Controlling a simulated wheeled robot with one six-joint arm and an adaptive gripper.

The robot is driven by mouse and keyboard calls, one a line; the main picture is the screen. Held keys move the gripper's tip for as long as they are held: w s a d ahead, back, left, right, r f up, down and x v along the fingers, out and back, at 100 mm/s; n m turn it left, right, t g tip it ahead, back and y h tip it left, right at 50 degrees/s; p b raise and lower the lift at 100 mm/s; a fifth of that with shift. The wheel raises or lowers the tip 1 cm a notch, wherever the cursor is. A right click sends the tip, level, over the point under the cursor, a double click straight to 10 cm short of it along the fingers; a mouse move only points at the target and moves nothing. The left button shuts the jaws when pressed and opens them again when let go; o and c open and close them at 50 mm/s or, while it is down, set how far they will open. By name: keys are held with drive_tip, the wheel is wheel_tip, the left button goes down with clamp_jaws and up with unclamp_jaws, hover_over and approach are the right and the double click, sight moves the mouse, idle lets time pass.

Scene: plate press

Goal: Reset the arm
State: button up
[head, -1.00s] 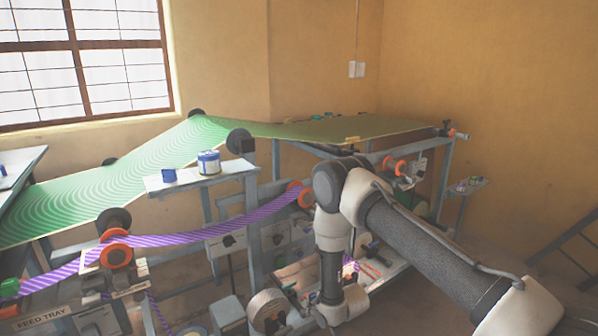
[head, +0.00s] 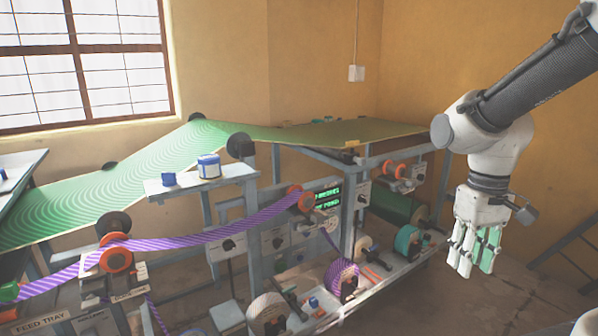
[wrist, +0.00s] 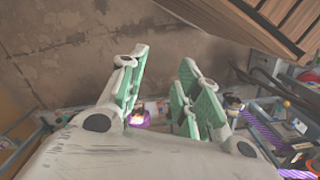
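My gripper (head: 476,248) hangs at the right of the head view, pointing down, in the air to the right of the press frame. In the wrist view its green-padded fingers (wrist: 158,95) stand apart with a gap between them. Nothing shows held between the fingers. The arm comes in from the upper right corner of the head view.
The press with its green web (head: 150,170) and purple striped band (head: 210,232) fills the left and middle. A small shelf (head: 225,178) holds a blue-and-white tin (head: 209,166). Spools sit on the lower tray (head: 385,277). Bare floor (head: 480,305) lies below my gripper.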

drive_tip(key=s+d+r+m+t, duration=0.2)
drive_tip(key=s+d+r+t, duration=0.2)
drive_tip(key=r, duration=0.5)
drive_tip(key=shift+s+t, duration=0.5)
drive_tip(key=shift+s, duration=0.1)
idle(0.9)
